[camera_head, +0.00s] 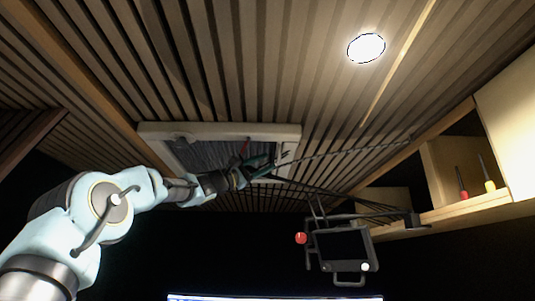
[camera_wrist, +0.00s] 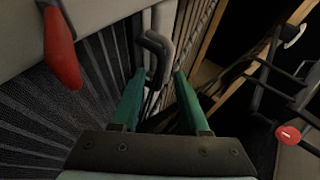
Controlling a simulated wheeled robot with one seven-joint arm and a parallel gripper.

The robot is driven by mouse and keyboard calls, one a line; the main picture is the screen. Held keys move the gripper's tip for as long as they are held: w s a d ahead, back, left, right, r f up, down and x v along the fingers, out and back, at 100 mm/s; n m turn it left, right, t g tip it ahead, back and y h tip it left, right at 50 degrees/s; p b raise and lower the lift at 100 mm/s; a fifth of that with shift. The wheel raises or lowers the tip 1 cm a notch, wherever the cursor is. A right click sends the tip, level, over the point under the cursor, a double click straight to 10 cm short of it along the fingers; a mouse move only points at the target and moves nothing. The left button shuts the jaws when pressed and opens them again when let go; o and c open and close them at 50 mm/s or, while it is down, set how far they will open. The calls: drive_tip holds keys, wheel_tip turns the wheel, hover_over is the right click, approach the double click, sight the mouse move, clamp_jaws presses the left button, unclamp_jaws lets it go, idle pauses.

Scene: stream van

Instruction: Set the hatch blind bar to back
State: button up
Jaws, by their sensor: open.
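The ceiling hatch has a pale frame (camera_head: 215,129) around a dark pleated blind (camera_head: 200,156). The pleats also show on the left of the wrist view (camera_wrist: 38,112). My gripper (camera_head: 262,164) is raised at the hatch's right side. Its green fingers stand apart in the wrist view (camera_wrist: 159,75). A grey bent bar (camera_wrist: 154,43) shows just beyond and between the fingertips; I cannot tell whether it is the blind bar or whether they touch. A red handle (camera_wrist: 62,52) hangs left of the fingers, also seen in the head view (camera_head: 245,147). My gripper hides part of the hatch.
A monitor on a bracket (camera_head: 343,250) with a red knob (camera_head: 301,238) hangs below right of the hatch. Dark rods run from the hatch toward a wooden shelf (camera_head: 465,211) holding two screwdrivers (camera_head: 490,185). A round lamp (camera_head: 366,48) is in the slatted ceiling.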

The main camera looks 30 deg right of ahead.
drive_tip(key=shift+d+r+p, duration=0.35)
drive_tip(key=shift+d, duration=0.3)
clamp_jaws()
idle(1.1)
